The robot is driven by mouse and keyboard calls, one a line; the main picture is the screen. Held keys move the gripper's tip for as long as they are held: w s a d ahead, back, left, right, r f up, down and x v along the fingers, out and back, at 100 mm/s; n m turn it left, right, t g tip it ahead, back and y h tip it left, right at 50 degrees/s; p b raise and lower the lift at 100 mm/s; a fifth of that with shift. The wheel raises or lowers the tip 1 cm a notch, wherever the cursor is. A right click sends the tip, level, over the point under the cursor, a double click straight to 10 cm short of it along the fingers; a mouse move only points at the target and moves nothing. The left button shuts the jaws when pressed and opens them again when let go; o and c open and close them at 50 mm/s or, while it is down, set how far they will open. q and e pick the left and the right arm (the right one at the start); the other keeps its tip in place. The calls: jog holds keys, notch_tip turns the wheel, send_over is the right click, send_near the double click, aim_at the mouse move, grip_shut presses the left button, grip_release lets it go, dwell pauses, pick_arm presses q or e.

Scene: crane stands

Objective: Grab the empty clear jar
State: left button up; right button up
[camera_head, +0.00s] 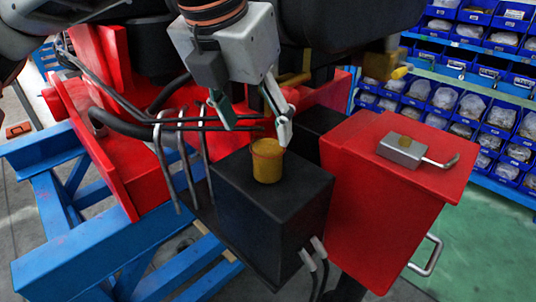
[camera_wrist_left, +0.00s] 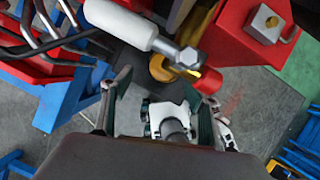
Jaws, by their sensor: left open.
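In the head view, a small amber-yellow jar (camera_head: 267,163) with a reddish rim stands upright on a black box (camera_head: 270,225). It looks tinted, not clear, and I cannot tell whether it is empty. No other jar shows. My left gripper (camera_head: 257,132) is open and points down just above and behind the jar, its right fingertip close to the rim. I cannot tell whether it touches. In the left wrist view, the open fingers show at the lower middle, with a yellow shape (camera_wrist_left: 163,70) beyond them that I cannot surely identify. My right gripper is not in view.
A red box (camera_head: 375,215) with a metal block (camera_head: 403,149) stands right of the black box. Bent rods (camera_head: 165,165) and dark hoses are close on the left, above a blue frame (camera_head: 95,250). Shelves of blue bins (camera_head: 490,130) stand behind.

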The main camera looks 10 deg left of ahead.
aim_at(265, 142)
pick_arm(q)
jog(key=shift+w+d+f, duration=0.15)
jog(key=shift+d+f, duration=0.05)
jog(key=shift+f, duration=0.4)
jog(key=p+x, duration=0.1)
jog(key=x, duration=0.2)
jog(key=shift+w+d+f, duration=0.15)
jog(key=shift+d, duration=0.05)
jog(key=shift+w+f, duration=0.1)
jog(key=shift+f, duration=0.2)
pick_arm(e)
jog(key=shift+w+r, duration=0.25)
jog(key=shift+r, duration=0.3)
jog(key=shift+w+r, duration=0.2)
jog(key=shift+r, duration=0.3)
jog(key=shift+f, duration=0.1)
pick_arm(q)
jog(key=c, duration=1.3)
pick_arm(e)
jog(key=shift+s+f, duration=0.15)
